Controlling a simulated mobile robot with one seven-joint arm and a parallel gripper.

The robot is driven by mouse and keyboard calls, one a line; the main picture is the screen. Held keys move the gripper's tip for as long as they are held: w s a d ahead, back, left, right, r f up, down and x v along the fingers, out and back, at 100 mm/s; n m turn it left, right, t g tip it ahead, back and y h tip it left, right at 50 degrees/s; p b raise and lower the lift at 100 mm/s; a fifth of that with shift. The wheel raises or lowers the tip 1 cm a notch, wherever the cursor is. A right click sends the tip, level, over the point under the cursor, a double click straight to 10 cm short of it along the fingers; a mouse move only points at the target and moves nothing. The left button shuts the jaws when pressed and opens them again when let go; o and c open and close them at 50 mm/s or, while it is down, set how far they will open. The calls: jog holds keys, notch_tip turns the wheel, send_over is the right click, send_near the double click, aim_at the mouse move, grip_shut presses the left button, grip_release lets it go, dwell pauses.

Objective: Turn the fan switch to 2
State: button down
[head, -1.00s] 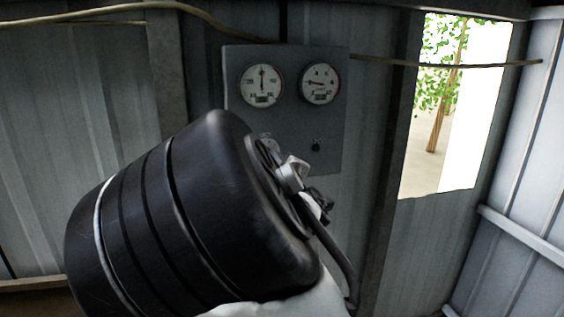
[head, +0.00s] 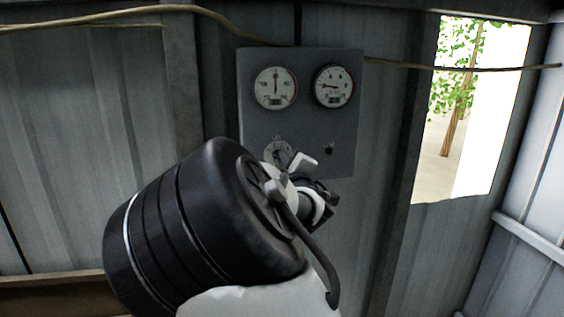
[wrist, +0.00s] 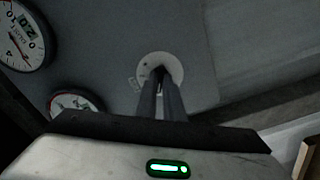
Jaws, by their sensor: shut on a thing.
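The fan switch is a rotary knob on a round pale dial plate (head: 278,150), low on the left of a grey panel. In the wrist view the dial plate (wrist: 172,63) lies straight ahead of my gripper (wrist: 160,78). Its two dark fingers are close together, with their tips at the middle of the dial, shut on the knob. The fingers hide the knob, and I cannot read which number it points to.
The grey panel (head: 310,120) carries a left gauge (head: 275,88), a right gauge (head: 333,86) and a small black knob (head: 328,149) right of the dial. A cable (head: 400,66) runs along the corrugated wall. A window opening (head: 465,120) is at the right.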

jog(key=shift+f+m+b, duration=0.15)
jog(key=shift+m+b, duration=6.65)
jog(key=shift+m, duration=1)
jog(key=shift+a, duration=0.1)
jog(key=c, duration=1.9)
grip_release()
jog(key=shift+o, duration=0.2)
jog(key=shift+s, duration=0.1)
